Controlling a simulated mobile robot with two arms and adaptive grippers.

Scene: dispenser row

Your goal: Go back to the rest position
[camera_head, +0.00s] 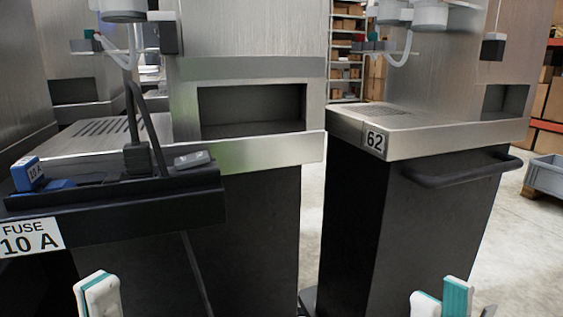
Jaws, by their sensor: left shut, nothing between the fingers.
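My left gripper (98,296) shows at the bottom left edge, a white and teal fingertip pair, shut and empty. It is in front of the black base of the left dispenser, below the dark tray. My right gripper (442,300) shows at the bottom right, in front of the dispenser marked 62. Its white and teal fingertips stand side by side with nothing seen between them; whether they touch is unclear. Most of both grippers and both arms lie below the picture.
A dark tray (120,207) labelled "FUSE 10 A" holds a blue fuse (27,173) at the left. Dispenser 62 (430,140) has a black handle (460,175). A grey crate (544,175) stands at the right. Bare floor (508,225) shows right of dispenser 62.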

